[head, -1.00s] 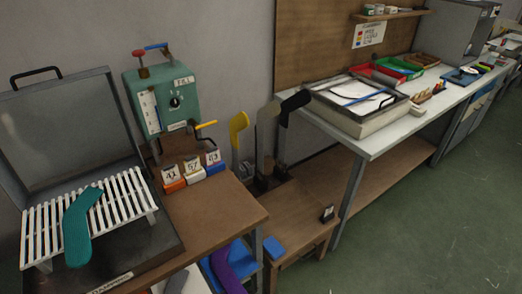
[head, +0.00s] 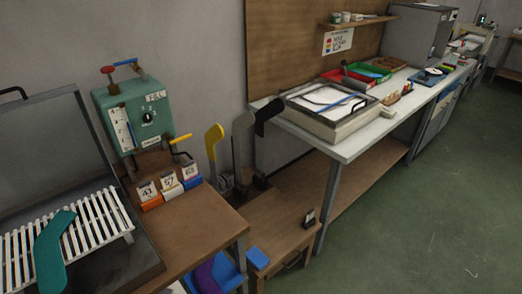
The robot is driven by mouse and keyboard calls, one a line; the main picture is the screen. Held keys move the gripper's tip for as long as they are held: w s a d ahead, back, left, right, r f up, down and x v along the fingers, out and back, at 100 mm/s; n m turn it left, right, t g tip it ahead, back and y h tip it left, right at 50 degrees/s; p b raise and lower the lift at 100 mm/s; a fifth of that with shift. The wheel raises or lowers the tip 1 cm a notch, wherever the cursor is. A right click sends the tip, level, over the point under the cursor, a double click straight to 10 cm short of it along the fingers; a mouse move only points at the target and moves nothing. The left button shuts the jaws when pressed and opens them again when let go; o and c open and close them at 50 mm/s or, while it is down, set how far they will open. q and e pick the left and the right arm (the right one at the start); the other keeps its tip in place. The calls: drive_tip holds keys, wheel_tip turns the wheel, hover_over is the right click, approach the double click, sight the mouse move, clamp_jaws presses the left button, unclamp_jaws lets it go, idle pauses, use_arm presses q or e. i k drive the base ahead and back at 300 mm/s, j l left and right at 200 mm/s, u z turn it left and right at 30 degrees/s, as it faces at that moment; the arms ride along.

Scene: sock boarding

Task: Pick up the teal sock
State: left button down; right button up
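The teal sock (head: 50,255) lies on a white slatted rack (head: 104,221) at the lower left of the head view. Its upper end points up and to the right, and its lower part runs toward the bottom of the picture. The rack sits inside an open dark grey case with its lid (head: 45,150) raised. Neither of my grippers shows in the head view.
A green machine (head: 140,112) with a dial and levers stands behind numbered blocks (head: 170,187) on the brown table. Yellow (head: 213,140), grey and black sock-shaped forms stand right of it. A purple item lies in a blue bin (head: 228,272) below. Green floor (head: 430,220) is open at right.

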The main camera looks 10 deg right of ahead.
sight(51, 278)
drive_tip(key=u, duration=1.25)
